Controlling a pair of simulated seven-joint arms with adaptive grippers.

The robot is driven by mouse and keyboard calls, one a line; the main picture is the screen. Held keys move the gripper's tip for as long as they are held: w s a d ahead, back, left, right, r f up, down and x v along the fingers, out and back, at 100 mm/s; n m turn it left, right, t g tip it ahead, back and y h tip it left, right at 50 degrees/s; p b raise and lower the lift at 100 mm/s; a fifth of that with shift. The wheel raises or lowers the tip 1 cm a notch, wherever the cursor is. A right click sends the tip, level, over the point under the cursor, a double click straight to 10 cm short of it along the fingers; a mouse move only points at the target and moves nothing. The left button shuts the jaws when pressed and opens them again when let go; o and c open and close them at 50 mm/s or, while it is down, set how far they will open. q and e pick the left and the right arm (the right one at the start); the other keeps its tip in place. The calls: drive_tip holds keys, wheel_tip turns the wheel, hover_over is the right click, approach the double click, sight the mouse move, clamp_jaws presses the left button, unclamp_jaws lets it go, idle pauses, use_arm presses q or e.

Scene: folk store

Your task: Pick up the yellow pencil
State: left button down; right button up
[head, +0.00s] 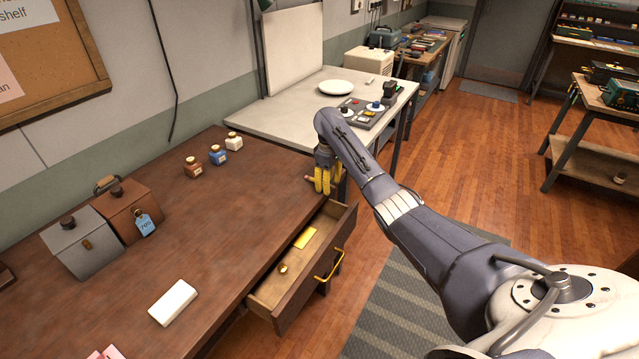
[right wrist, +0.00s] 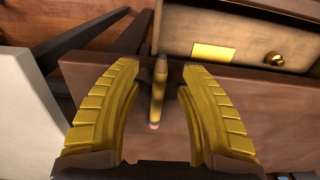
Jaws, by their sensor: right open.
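The yellow pencil (right wrist: 158,88) shows in the right wrist view between the two yellow fingers of my right gripper (right wrist: 158,80). Its pink eraser end points toward the gripper's palm, and its far end is dark. A gap shows between the pencil and each finger. In the head view my right gripper (head: 323,180) is open, at the far right corner of the brown desk (head: 235,205). The pencil is mostly hidden there by the fingers. My left gripper is in neither view.
An open drawer (head: 262,294) juts out below the desk's edge, holding a yellow card (head: 305,238) and a small brass piece (head: 283,268). Small jars (head: 218,154) stand at the back of the desk. A white table (head: 300,105) stands beyond. The desk's middle is clear.

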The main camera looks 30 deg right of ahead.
clamp_jaws()
drive_tip(key=shift+r, duration=0.1)
idle(0.3)
